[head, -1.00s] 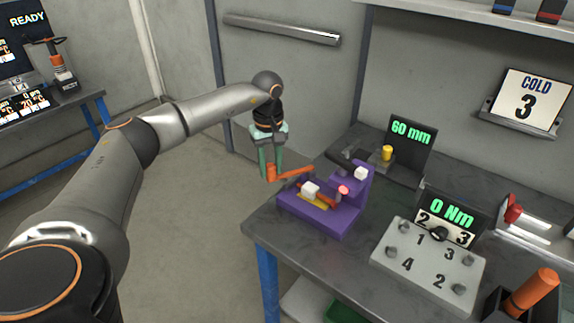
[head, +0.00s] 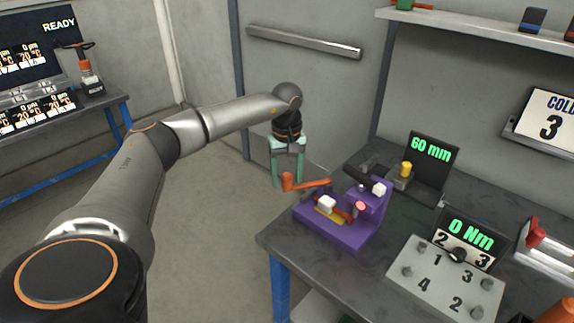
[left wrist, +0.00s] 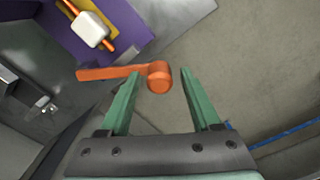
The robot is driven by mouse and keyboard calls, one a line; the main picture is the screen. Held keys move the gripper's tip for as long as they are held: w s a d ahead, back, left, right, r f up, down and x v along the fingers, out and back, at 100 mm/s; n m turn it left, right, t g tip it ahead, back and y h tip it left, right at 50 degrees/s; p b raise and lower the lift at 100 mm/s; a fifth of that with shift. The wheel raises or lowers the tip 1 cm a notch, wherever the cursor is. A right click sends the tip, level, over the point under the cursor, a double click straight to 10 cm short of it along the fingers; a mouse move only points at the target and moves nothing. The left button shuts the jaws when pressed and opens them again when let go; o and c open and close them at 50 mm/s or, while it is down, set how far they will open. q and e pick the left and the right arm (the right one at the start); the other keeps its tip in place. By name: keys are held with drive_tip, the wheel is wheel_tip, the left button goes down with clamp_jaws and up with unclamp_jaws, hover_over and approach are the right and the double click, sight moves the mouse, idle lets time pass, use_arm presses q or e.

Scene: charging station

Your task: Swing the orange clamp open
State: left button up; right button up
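The orange clamp (head: 310,185) is a lever on the purple fixture (head: 335,233), which sits near the table's left edge. Its arm sticks out to the left past the fixture and ends in a thick round knob. My left gripper (head: 287,187) points down at this knob, with its green fingers open. In the left wrist view the clamp (left wrist: 110,72) reaches in from the left, and its knob lies between the fingertips of the gripper (left wrist: 158,75). A gap shows on the right finger's side; contact at the left finger is unclear. My right gripper is not in view.
A white block (head: 326,202) lies on the fixture's yellow pad. A 60 mm display (head: 432,160) stands behind, and a numbered plate (head: 445,280) with a 0 Nm display (head: 468,240) is to the right. Floor is free left of the table (head: 283,243).

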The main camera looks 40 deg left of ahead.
use_arm(q)
wheel_tip(320, 180, up, 12)
drive_tip(key=shift+r, duration=0.25)
idle(0.5)
idle(0.5)
